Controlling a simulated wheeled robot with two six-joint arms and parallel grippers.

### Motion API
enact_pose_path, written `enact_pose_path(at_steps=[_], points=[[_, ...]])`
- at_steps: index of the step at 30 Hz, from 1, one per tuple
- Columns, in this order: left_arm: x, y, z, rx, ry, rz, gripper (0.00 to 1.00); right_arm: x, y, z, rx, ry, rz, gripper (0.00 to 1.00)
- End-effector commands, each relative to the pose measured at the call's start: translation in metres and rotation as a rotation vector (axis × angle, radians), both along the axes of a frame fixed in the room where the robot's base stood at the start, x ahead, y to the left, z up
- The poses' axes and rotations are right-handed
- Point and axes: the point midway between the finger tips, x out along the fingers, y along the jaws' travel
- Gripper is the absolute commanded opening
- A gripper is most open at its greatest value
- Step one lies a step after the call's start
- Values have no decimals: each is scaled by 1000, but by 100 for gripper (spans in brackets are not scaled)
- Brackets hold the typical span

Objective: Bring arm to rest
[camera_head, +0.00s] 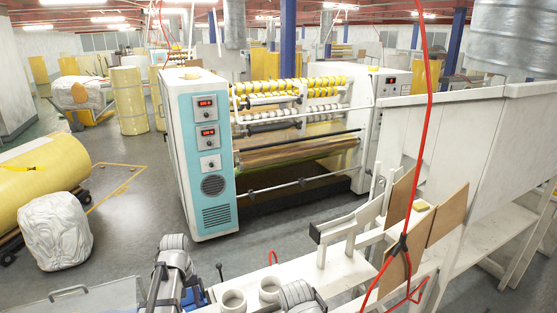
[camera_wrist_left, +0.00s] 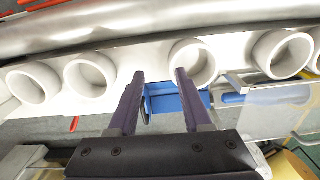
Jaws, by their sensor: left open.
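My left gripper (camera_wrist_left: 156,76) shows in the left wrist view with its two dark purple fingers apart and nothing held between them. Beyond the fingertips are a blue block (camera_wrist_left: 178,104) and a row of white ring-shaped tubes (camera_wrist_left: 193,62). In the head view, grey jointed parts at the bottom edge, left of centre, appear to be my left arm, beside the white tubes (camera_head: 270,289) and a blue part (camera_head: 194,298). My right gripper is not in view.
A white and light-blue rewinding machine (camera_head: 208,160) stands mid-room. A yellow roll (camera_head: 40,182) and a wrapped bundle (camera_head: 55,230) are at left. A red cable (camera_head: 427,110) hangs at right, near brown boards (camera_head: 448,215). The grey floor between bundle and machine is clear.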

Motion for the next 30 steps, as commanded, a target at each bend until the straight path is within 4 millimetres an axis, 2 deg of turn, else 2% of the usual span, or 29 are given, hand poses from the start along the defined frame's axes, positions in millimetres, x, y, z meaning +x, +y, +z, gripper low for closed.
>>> enact_pose_path(at_steps=[8,14,20,24,27,30], points=[[-17,-40,-17,12,9,-107,49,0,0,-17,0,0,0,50],[-39,-83,-36,25,21,-235,49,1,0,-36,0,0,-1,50],[-79,-138,-62,47,37,-424,49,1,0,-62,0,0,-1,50],[-116,-178,-83,67,49,-588,49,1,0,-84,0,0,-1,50],[-136,-195,-92,79,55,-674,49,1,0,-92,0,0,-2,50],[-146,-204,-96,86,59,-724,49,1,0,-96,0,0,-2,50]])
